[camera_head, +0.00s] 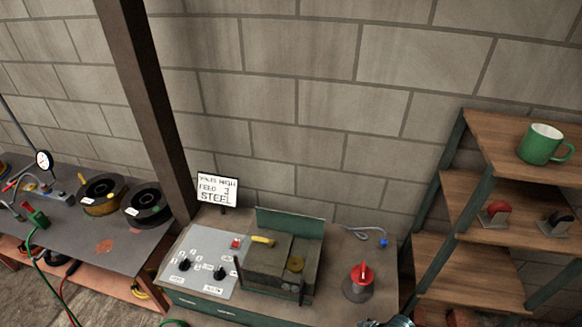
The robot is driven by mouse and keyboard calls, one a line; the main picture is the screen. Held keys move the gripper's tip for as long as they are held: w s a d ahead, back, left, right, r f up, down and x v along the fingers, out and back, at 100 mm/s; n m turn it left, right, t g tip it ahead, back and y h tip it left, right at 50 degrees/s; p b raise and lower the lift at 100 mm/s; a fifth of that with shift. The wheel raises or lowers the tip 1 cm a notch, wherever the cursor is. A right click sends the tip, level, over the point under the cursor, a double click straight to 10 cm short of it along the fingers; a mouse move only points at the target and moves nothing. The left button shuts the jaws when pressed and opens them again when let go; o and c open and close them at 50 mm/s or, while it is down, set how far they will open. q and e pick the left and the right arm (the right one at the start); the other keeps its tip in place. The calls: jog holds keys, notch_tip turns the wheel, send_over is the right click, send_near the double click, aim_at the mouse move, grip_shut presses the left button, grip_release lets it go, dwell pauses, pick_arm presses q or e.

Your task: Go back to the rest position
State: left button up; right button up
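The jaw crusher (285,262) is a green-grey machine on a workbench (335,290) in the lower middle. A grey control panel (205,262) with black knobs and a red button lies to its left. A sign (217,191) with handwritten-style text, including "STEEL", stands behind the panel. Neither of my grippers can be made out in this view. A small greyish shape at the bottom edge, right of centre, is too cut off to identify.
A wooden shelf (520,192) at the right holds a green mug (541,144) and red and black switch-like parts. A dark post (148,105) rises left of the bench. A left table (95,238) carries two spools, a gauge and cables. A block wall closes the back.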

jog(key=s+d+f+m+t+h, duration=0.15)
jog(key=s+m+h, duration=0.25)
jog(key=s+m, duration=0.7)
notch_tip(320, 180, down, 28)
jog(key=s+n+g+b, duration=0.1)
jog(key=s+g, duration=0.1)
pick_arm(q)
jog(key=f, duration=0.1)
jog(key=b, duration=0.1)
jog(key=f, duration=0.1)
jog(key=shift+s+f+b, duration=0.25)
jog(key=shift+f+b, duration=0.05)
jog(key=shift+f, duration=0.05)
pick_arm(e)
jog(key=s+d+f, duration=0.2)
jog(key=s+f, duration=0.6)
jog(key=f, duration=0.1)
jog(key=s+d+f, duration=0.2)
jog(key=s+f, duration=0.6)
jog(key=s, duration=0.1)
jog(key=shift+s+f+n+g, duration=0.3)
jog(key=shift+f+g, duration=0.1)
jog(key=shift+g, duration=0.05)
